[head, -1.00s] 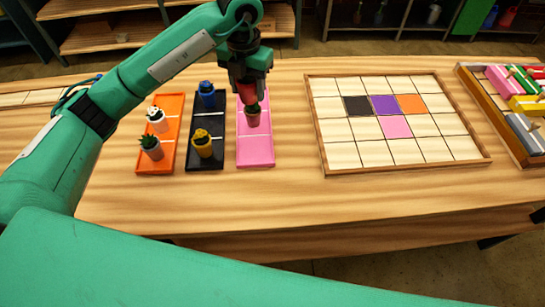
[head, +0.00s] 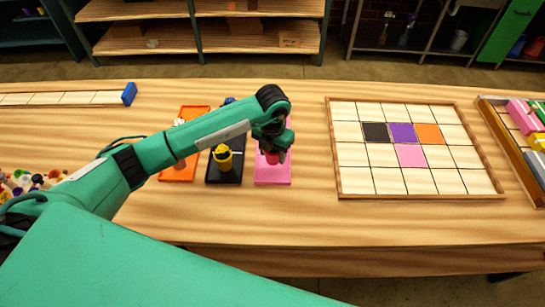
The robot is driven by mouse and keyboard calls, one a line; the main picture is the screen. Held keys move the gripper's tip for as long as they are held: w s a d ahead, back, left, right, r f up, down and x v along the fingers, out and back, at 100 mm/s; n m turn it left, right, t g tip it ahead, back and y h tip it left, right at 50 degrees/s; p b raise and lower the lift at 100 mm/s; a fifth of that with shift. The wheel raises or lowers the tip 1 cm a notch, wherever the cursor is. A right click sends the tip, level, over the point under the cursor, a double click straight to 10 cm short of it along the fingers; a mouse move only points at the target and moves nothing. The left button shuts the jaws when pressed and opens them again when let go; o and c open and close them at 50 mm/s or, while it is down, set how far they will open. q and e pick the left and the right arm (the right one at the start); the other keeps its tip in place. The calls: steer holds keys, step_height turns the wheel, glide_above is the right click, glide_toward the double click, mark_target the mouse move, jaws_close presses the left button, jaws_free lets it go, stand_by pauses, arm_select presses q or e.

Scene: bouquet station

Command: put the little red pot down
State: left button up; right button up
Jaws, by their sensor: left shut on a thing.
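My left gripper (head: 274,146) is over the pink tray (head: 273,180), shut on the little red pot (head: 271,158). My arm and gripper cover much of the pot, and I cannot tell whether its base touches the tray. The gripper also hides the tray's middle, so another pot there may be out of sight. My right gripper is not in view.
The black tray (head: 222,178) to the left holds a yellow pot (head: 222,158) and a mostly hidden blue one. My arm crosses the orange tray (head: 177,174). A framed grid board (head: 352,183) lies right of the pink tray. Small colourful items (head: 20,182) lie far left.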

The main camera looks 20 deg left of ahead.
mark_target(272, 160)
arm_select(q)
step_height(272, 160, down, 3)
steer(key=shift+f+p, duration=0.2)
steer(key=shift+p, duration=0.25)
steer(key=shift+f, duration=0.1)
steer(key=shift+f+b, duration=0.15)
steer(key=shift+b, duration=0.15)
steer(key=o, duration=1.2)
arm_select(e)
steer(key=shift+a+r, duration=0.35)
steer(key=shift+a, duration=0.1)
